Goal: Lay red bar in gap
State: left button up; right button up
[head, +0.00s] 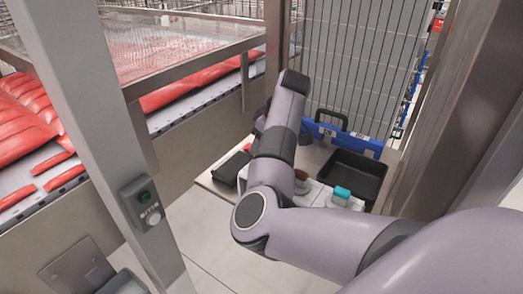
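Red bars lie in rows on the belt (181,118) at the left, behind a clear guard. Several short red pieces (65,178) lie apart at the near end of the belt, with bare grey belt between them. I cannot tell which is the task's bar or which space is the gap. My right arm comes in from the lower right, bends at the centre and rises over a small table. Its gripper is hidden behind my own arm links; a dark part shows beside them. My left gripper is not in view.
The small table (213,184) holds a black tray (352,178), a dark box (231,168), a cyan-topped item (342,193) and a blue holder (345,138). A grey post (90,110) with a button box (144,200) stands at left. Mesh fencing (362,60) closes the back.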

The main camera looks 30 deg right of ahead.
jog(key=shift+f, duration=0.1)
dwell(0.3)
grip_shut()
notch_tip(320, 180, up, 10)
jog(key=b, duration=0.1)
dwell(0.5)
